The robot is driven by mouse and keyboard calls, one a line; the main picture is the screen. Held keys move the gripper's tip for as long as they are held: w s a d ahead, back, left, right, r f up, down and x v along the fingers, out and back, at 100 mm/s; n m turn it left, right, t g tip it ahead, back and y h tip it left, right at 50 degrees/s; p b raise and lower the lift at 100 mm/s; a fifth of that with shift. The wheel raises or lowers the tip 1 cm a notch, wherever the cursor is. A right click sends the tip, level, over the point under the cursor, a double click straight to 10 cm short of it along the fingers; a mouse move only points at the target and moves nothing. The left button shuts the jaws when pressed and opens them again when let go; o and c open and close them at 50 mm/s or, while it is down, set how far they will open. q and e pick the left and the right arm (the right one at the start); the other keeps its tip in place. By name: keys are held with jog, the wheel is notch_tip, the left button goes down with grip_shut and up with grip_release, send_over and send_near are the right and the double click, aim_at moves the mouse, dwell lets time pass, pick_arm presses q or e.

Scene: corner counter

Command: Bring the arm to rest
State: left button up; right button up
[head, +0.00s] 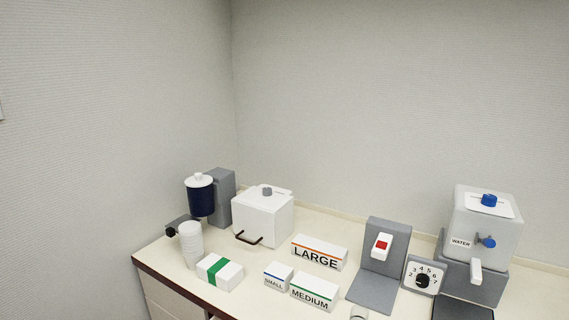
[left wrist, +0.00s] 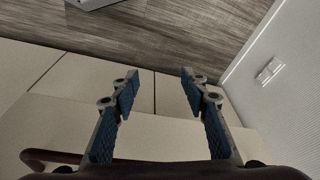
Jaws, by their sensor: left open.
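My left gripper (left wrist: 160,92) shows in the left wrist view with its two blue-padded fingers apart and nothing between them. Behind the fingers are pale cabinet fronts (left wrist: 60,75) and a wood-look floor (left wrist: 180,35). No arm or gripper of mine shows clearly in the head view. My right gripper is in neither view.
The corner counter (head: 155,248) holds a dark blue canister (head: 201,198), stacked white cups (head: 191,245), a white box with a handle (head: 263,217), LARGE, SMALL and MEDIUM boxes, a red-button stand (head: 383,245), a dial (head: 423,279) and a water dispenser (head: 485,220). Walls stand behind and left.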

pick_arm(q)
jog(key=s+f+g+b, duration=0.1)
jog(key=s+f, duration=0.3)
jog(key=f, duration=0.6)
jog(key=s+f+b, duration=0.1)
jog(key=s+f, duration=0.2)
jog(key=f, duration=0.8)
jog(key=s+a+f+g+b, duration=0.1)
jog(key=s+a+f, duration=0.2)
jog(key=s+f, duration=0.7)
jog(key=s, duration=0.3)
jog(key=shift+s+a+f, duration=0.2)
jog(key=shift+f, duration=0.15)
